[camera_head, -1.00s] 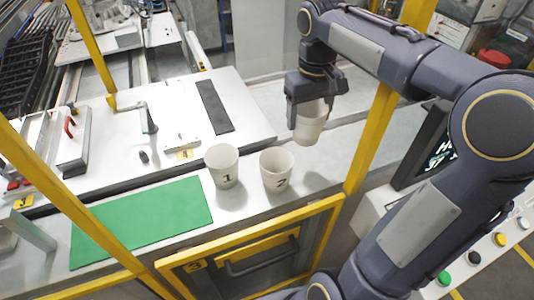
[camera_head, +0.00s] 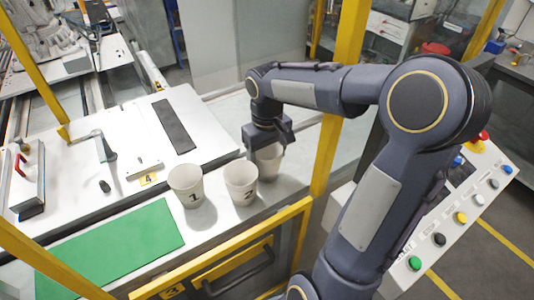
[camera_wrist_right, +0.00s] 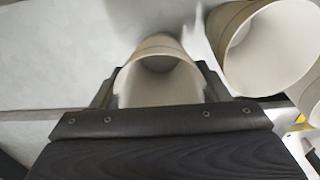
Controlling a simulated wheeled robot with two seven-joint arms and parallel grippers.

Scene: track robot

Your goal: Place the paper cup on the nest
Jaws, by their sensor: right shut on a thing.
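My right gripper (camera_head: 267,146) is shut on a white paper cup (camera_head: 268,164), upright just right of and behind the cup marked 2 (camera_head: 240,183). In the right wrist view the held cup (camera_wrist_right: 160,80) sits between the fingers. The held cup is at or just above the table; I cannot tell whether it touches. The cup marked 1 (camera_head: 187,186) stands left of cup 2. In the wrist view a neighbouring cup (camera_wrist_right: 262,45) is close on the right, with a small gap. I cannot identify a nest. My left gripper is not in view.
A green mat (camera_head: 110,250) lies at the front left of the white table. A dark strip (camera_head: 174,125) and a metal lever fixture (camera_head: 105,150) are behind. A yellow post (camera_head: 335,110) stands right of the gripper, and a yellow frame (camera_head: 230,245) runs along the front.

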